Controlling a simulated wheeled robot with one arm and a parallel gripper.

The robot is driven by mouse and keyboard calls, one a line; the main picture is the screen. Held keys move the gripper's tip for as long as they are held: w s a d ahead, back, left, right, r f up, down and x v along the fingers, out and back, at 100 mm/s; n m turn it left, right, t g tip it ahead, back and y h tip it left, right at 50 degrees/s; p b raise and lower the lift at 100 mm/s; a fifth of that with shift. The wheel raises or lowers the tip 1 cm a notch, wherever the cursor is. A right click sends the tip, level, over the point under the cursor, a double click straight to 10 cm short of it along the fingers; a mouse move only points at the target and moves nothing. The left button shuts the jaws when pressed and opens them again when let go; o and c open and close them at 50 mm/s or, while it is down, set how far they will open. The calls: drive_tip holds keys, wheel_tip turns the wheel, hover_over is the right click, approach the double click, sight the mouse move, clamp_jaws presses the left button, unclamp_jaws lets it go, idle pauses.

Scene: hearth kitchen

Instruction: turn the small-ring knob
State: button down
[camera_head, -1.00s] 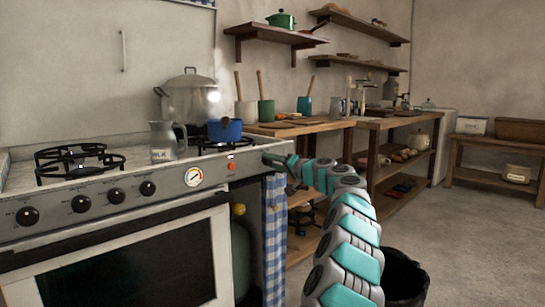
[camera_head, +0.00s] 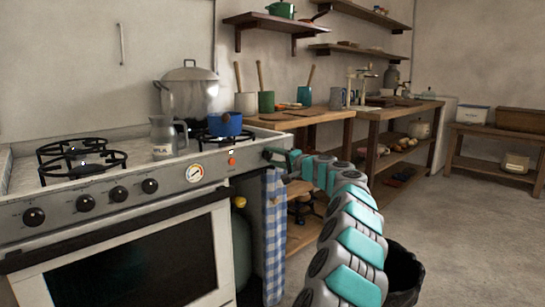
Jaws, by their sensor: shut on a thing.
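The white and grey stove has a front panel (camera_head: 60,207) with several dark round knobs, such as this knob (camera_head: 150,186), left of a dial gauge (camera_head: 194,173). No labels can be read, so I cannot tell which is the small-ring knob. My gripper (camera_head: 270,154) is at the panel's far right end, right of the red button (camera_head: 231,161). It is shut on a small dark part there, apparently a knob, mostly hidden by the jaws. My teal and grey arm reaches in from the lower right.
A checked cloth (camera_head: 274,235) hangs just below my gripper. A black bin (camera_head: 404,272) stands beside my arm. Open floor lies at right.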

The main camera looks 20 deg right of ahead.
drive_tip(key=shift+c, duration=1.8)
unclamp_jaws()
drive_tip(key=v, duration=0.8)
drive_tip(key=shift+b, duration=0.4)
